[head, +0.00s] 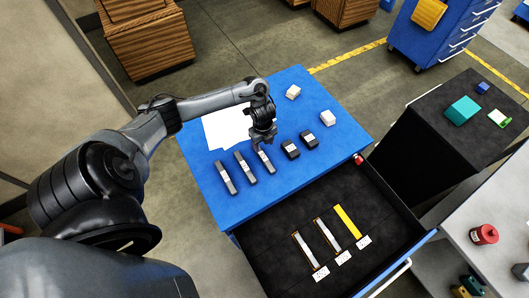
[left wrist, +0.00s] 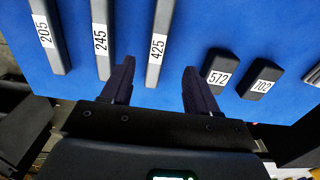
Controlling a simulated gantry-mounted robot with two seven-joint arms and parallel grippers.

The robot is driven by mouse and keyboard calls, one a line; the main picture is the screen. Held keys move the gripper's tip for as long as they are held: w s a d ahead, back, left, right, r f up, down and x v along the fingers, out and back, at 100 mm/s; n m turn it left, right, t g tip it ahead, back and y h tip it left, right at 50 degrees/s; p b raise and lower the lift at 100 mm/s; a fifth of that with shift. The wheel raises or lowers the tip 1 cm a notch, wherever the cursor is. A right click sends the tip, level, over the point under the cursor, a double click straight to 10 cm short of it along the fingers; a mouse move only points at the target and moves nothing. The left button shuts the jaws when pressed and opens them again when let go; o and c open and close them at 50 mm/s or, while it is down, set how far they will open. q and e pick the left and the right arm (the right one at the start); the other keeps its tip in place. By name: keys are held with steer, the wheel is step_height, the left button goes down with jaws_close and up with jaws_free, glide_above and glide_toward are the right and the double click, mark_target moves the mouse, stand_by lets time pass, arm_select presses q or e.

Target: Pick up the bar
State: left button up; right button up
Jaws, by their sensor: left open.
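Several dark grey bars with white number labels lie on the blue table top (head: 215,200). In the left wrist view they read 205 (left wrist: 54,60), 245 (left wrist: 104,65), 425 (left wrist: 155,68), 572 (left wrist: 217,76) and 702 (left wrist: 260,78). The first three are long, the last two short. My left gripper (head: 263,144) is open and empty above the far end of the third long bar (head: 268,165). In the left wrist view its fingers (left wrist: 159,80) stand apart, either side of bar 425's near end. I cannot tell the height gap. My right gripper is not in view.
An open black drawer (head: 290,222) below the table front holds two pale strips, a yellow strip (head: 347,221) and white labels. White blocks (head: 293,92) and a white sheet (head: 222,130) lie on the table. A dark cabinet (head: 430,125) stands at right.

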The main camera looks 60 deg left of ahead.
mark_target(263, 156)
arm_select(q)
steer(key=f, duration=0.2)
steer(key=shift+s+d+f, duration=0.25)
steer(key=shift+d+f, duration=0.05)
steer(key=shift+f, duration=0.05)
steer(key=shift+w+a+f, duration=0.1)
steer(key=shift+f, duration=2.85)
steer(key=shift+r, duration=0.1)
jaws_close()
